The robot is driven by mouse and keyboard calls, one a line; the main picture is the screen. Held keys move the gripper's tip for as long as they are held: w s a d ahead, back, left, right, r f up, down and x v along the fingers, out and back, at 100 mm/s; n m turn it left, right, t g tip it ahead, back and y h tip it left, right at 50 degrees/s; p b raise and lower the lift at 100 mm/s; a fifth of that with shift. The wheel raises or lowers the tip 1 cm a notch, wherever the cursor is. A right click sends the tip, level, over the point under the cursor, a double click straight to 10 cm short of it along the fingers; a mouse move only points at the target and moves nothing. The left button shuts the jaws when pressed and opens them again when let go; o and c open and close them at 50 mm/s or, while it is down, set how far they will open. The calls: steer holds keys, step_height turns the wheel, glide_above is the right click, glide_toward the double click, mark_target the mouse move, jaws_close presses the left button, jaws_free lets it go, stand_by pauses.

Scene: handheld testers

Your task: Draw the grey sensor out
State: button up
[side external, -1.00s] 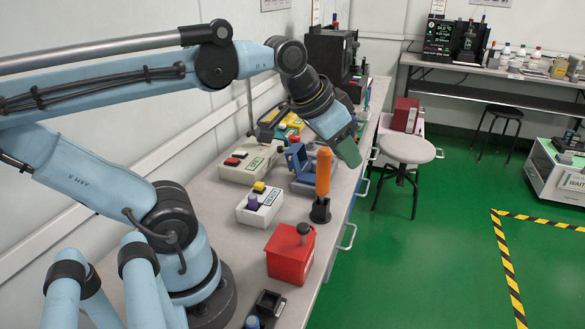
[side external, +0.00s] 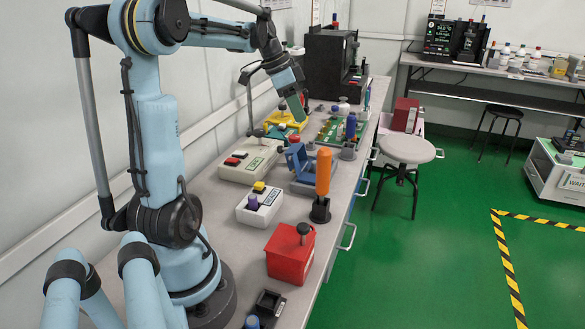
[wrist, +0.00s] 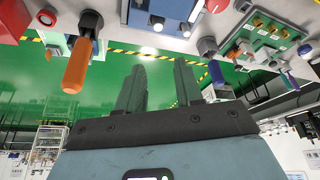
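I cannot tell for certain which thing is the grey sensor. A dark grey round-topped piece (side external: 303,229) stands up from the red box (side external: 290,254) in the side external view. My gripper (side external: 294,104) is raised over the far part of the bench, beyond the red box and the orange-handled tool. Only its green finger side shows there. In the wrist view my gripper (wrist: 159,85) has its two green fingers apart, with nothing held between them.
An orange handle (side external: 323,172) stands upright in a black holder. White boxes with buttons (side external: 251,160) and a blue open case (side external: 303,183) crowd the bench. A green circuit board (side external: 331,130) and a black machine (side external: 328,62) lie farther back. The bench's right edge drops to green floor.

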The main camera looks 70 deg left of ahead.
mark_target(315, 162)
step_height(315, 162, down, 4)
steer(key=shift+w+d+r, duration=0.1)
steer(key=x, duration=1.1)
steer(key=shift+w+f, duration=0.1)
steer(key=shift+f, duration=0.25)
jaws_close()
